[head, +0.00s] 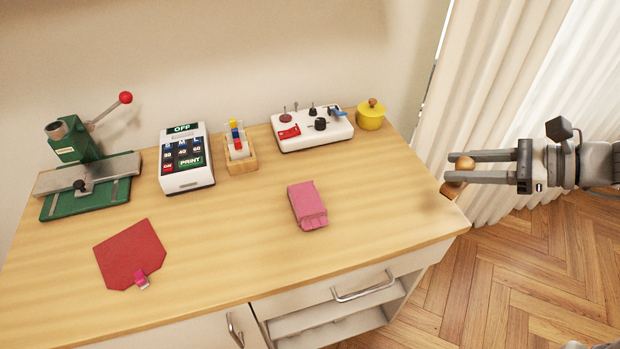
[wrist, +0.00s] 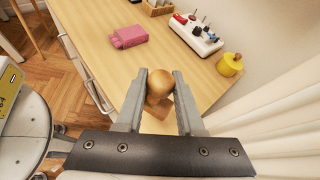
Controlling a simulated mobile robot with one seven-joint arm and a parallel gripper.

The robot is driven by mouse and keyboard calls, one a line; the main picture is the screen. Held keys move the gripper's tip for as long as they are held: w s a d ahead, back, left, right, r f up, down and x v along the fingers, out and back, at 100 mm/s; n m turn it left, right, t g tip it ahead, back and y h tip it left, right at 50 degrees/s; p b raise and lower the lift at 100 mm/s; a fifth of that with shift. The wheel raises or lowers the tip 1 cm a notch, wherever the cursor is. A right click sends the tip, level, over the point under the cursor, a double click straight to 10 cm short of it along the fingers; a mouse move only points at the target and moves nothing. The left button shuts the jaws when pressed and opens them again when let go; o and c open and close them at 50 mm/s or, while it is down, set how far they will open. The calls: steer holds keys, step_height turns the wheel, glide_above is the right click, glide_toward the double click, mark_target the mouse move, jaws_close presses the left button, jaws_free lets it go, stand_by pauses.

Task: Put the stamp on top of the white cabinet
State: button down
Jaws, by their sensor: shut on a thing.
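My gripper (head: 452,168) comes in from the right and is shut on the wooden stamp (head: 463,163), which has a round brown knob. In the wrist view the stamp's knob (wrist: 160,84) sits between the two fingers, with part of its wooden base showing below. The stamp is held around the right end of the wooden worktop; its exact height is hard to tell. The unit under the worktop has white fronts with metal handles (head: 362,288). I cannot tell whether this is the white cabinet; no other white cabinet is clearly in view.
The worktop (head: 230,225) carries a green press (head: 85,165), a white label printer (head: 185,158), a wooden holder (head: 240,155), a white control box (head: 312,128), a yellow pot (head: 370,116), a pink packet (head: 307,205) and red fabric (head: 130,255). Curtains (head: 490,90) hang at right.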

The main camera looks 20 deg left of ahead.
steer(key=b+x, duration=0.1)
steer(key=x, duration=0.3)
steer(key=b+x, duration=0.2)
steer(key=x, duration=0.3)
steer(key=f+b+x, duration=0.1)
steer(key=x, duration=0.3)
steer(key=shift+w+f, duration=0.1)
steer(key=shift+w, duration=0.05)
steer(key=shift+f+b, duration=1.1)
steer(key=shift+f, duration=0.8)
steer(key=shift+f, duration=0.15)
steer(key=c, duration=0.5)
jaws_free()
